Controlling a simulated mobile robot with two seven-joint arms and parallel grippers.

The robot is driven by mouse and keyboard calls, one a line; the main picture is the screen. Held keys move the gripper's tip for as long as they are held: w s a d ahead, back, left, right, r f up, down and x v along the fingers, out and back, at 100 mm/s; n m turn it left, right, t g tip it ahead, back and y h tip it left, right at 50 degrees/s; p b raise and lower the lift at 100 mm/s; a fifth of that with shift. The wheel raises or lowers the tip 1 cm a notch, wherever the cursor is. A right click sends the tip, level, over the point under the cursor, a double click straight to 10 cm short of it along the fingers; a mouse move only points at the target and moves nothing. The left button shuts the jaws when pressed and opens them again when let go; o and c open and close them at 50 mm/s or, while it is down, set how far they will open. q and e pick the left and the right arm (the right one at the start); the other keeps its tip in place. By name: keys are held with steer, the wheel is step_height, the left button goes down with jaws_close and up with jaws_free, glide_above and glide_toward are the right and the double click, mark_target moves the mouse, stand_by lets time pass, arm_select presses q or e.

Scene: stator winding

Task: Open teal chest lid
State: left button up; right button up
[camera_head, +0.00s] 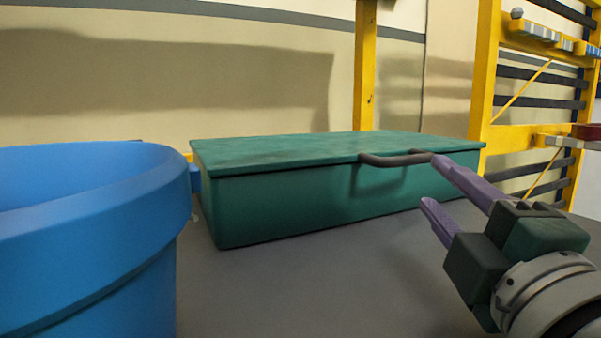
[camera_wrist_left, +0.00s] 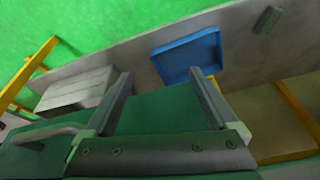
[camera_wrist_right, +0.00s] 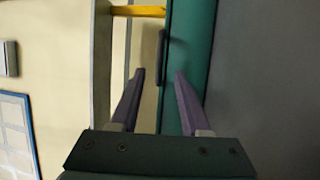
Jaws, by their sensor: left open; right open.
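The teal chest (camera_head: 300,200) stands on the grey surface in the head view. Its lid (camera_head: 300,147) lies flat and shut, with a dark bar handle (camera_head: 395,160) on the front edge. My right gripper (camera_head: 430,183) is open at the chest's right front, its upper fingertip by the handle's right end; contact cannot be told. In the right wrist view, the handle (camera_wrist_right: 162,56) shows beyond and between the open fingers (camera_wrist_right: 160,75), against the teal chest (camera_wrist_right: 205,45). My left gripper (camera_wrist_left: 160,74) is open and empty in its wrist view, and out of the head view.
A large blue round container (camera_head: 90,240) stands at the left front, close to the chest's left end. Yellow posts (camera_head: 365,65) and a yellow rack (camera_head: 485,70) stand behind. The grey surface (camera_head: 310,290) before the chest is clear. A blue tray (camera_wrist_left: 187,55) shows in the left wrist view.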

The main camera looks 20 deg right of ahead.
mark_target(413, 163)
steer(key=shift+w+d+r+p, duration=0.25)
steer(key=shift+w+r+p, duration=0.1)
steer(key=shift+w+p, duration=0.3)
steer(key=p+x, duration=0.1)
steer(key=x, duration=0.5)
steer(key=shift+f, duration=0.1)
arm_select(q)
steer(key=shift+v, duration=1.25)
arm_select(e)
steer(key=shift+w+d, duration=0.25)
steer(key=shift+w, duration=0.35)
arm_select(q)
steer(key=shift+s+f, duration=0.1)
steer(key=shift+s, duration=0.15)
steer(key=shift+a, duration=0.15)
arm_select(e)
jaws_close()
